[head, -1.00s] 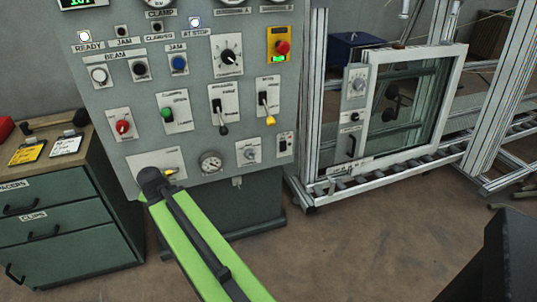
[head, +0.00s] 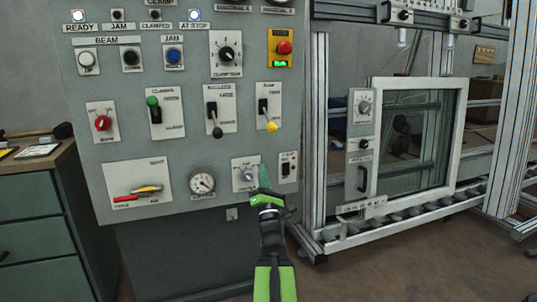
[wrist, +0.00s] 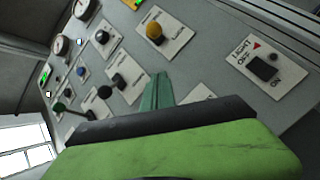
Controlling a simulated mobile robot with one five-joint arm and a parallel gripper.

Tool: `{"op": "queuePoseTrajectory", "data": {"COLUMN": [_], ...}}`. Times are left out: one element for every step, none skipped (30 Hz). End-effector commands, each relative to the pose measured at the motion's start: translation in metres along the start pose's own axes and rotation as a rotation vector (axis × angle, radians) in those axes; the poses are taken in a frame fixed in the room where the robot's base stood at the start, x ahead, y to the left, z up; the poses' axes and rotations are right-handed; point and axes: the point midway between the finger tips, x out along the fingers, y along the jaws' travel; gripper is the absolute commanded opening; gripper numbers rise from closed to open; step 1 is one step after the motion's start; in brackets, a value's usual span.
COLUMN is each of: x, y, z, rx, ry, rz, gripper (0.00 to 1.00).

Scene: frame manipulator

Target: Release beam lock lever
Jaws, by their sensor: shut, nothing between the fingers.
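I cannot read which control is the beam lock lever. A lever with a yellow knob (head: 271,126) points down on the grey panel (head: 190,215), and a black-knobbed lever (head: 217,132) beside it also points down. A green-knobbed lever (head: 153,101) has its knob up. A horizontal yellow handle (head: 148,189) with a red bar sits at lower left. My gripper (head: 265,178) is in front of the panel's lower right, just right of a grey rotary knob (head: 248,174). In the wrist view its teal fingers (wrist: 157,90) are shut and empty; contact with the panel is unclear.
A light switch (head: 285,169) is right of my gripper. A framed window (head: 459,130) stands on rollers at right; a green drawer cabinet (head: 40,230) is at left.

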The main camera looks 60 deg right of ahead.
Motion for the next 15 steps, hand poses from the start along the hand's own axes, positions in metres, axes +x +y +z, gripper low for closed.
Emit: {"op": "queuePoseTrajectory", "data": {"x": [0.004,0.006,0.011,0.014,0.018,0.025,0.03,0.036,0.044,0.051,0.057,0.066,0.073,0.08,0.089], "y": [0.001,0.001,0.001,0.001,0.001,0.002,0.002,0.002,0.002,0.002,0.002,0.002,0.002,0.002,0.002], "z": [0.001,0.001,0.001,0.001,0.002,0.002,0.002,0.002,0.002,0.002,0.003,0.003,0.003,0.003,0.003], "rx": [0.001,0.001,0.002,0.002,0.002,0.003,0.003,0.003,0.003,0.003,0.003,0.003,0.003,0.003,0.003], "ry": [0.0,0.0,0.0,0.0,0.001,0.001,0.001,0.001,0.001,0.001,0.001,0.001,0.001,0.001,0.001], "rz": [0.0,-0.001,-0.001,-0.001,-0.001,-0.001,-0.001,-0.001,-0.001,-0.001,-0.001,-0.001,-0.001,-0.001,-0.001], "gripper": [0.0,0.0,0.0,0.0,0.0,0.0,0.0,0.0,0.0,0.0,0.0,0.0,0.0,0.0,0.0]}}
